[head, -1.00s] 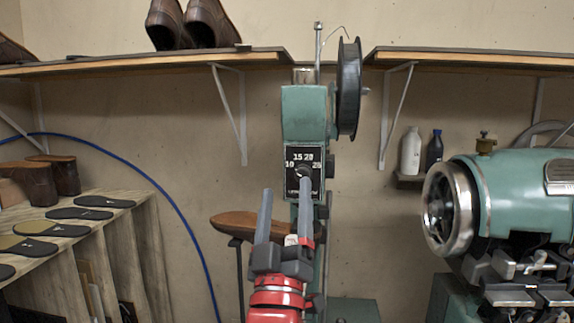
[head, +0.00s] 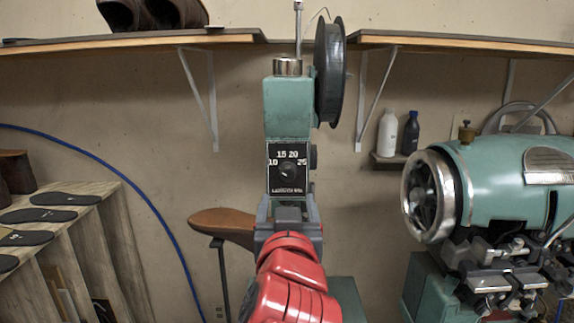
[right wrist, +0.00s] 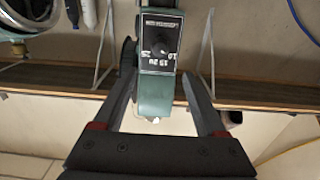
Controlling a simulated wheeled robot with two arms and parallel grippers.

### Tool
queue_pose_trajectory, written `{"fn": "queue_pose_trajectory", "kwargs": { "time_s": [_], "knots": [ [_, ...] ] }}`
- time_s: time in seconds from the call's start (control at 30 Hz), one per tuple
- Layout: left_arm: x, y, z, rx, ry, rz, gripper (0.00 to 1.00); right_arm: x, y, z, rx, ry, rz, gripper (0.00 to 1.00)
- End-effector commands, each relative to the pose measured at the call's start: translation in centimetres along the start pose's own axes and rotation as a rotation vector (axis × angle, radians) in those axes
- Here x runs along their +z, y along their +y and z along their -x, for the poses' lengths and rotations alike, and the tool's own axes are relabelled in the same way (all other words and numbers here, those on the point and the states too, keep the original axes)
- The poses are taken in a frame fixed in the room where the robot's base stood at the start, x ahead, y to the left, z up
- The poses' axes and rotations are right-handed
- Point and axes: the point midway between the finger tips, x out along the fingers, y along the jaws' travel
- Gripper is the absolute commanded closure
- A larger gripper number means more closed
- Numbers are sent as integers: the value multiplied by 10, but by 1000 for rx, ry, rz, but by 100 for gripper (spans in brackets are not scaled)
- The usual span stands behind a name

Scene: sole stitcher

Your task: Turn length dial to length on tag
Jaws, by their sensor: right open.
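The length dial (head: 287,170) is a dark round knob on a black plate marked 10, 15, 20 and 25, on the front of the green stitcher (head: 287,108). Its pointer is too small to read surely. My right gripper (head: 287,203) is open and empty, just below the plate in the head view, its fingers pointing toward the machine. In the right wrist view, the dial (right wrist: 160,46) appears upside down, between and beyond the two fingers (right wrist: 160,80), apart from them. No length tag can be made out. My left gripper is not in view.
A black spool (head: 329,72) stands beside the stitcher's top. A brown shoe form (head: 222,224) sits on a stand left of my arm. A large green machine (head: 490,190) stands at right. A shelf (head: 130,39) runs behind; a rack with soles (head: 75,235) is at left.

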Motion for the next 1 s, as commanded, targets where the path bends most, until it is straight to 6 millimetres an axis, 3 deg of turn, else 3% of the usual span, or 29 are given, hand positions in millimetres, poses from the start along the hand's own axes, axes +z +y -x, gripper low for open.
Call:
{"fn": "queue_pose_trajectory", "kwargs": {
  "time_s": [0.1,0.4,0.7,1.0],
  "knots": [
    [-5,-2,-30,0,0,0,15,-10,0,-13,4,0,7,26],
    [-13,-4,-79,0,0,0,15,-6,2,-38,5,-5,3,26],
    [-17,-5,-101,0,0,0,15,-4,2,-97,3,0,0,26],
    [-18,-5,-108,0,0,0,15,-2,0,-119,1,3,-1,26]
  ]
}}
